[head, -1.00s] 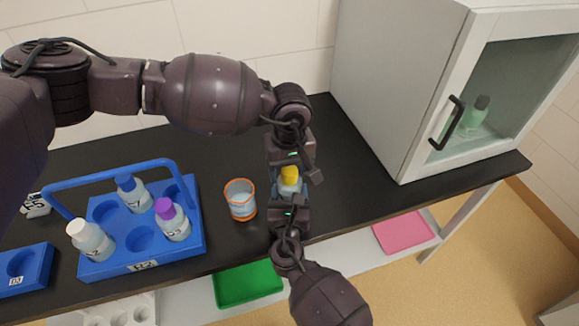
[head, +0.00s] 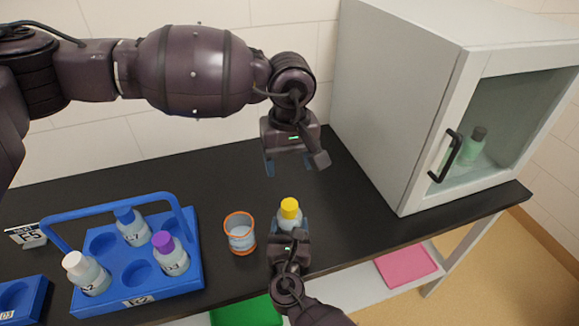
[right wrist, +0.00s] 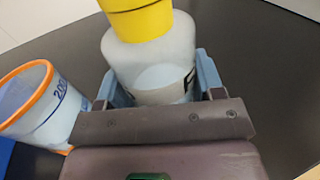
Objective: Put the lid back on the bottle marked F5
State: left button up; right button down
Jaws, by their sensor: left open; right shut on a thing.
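A bottle with a yellow lid (head: 290,207) stands upright at the middle of the black counter. The right wrist view shows the bottle's pale body (right wrist: 150,62) with the yellow lid (right wrist: 138,18) sitting on its top, apparently level. The bottle's label is mostly turned away, so I cannot read its mark. My right gripper (head: 290,228) is shut on the bottle's body from the front, with a blue finger on each side. My left gripper (head: 295,166) is open and empty, behind and above the bottle, clear of the lid.
An orange-rimmed beaker (head: 240,234) stands just left of the bottle. A blue rack (head: 188,281) holds bottles with white, blue and purple lids. A sign reading F5 (head: 27,236) stands far left. A glass-doored cabinet (head: 405,100) stands at right. The counter right of the bottle is clear.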

jog(key=shift+c, duration=0.8)
grip_release()
jog(key=s, duration=1.1)
jog(key=shift+a, duration=0.1)
jog(key=shift+w, duration=0.1)
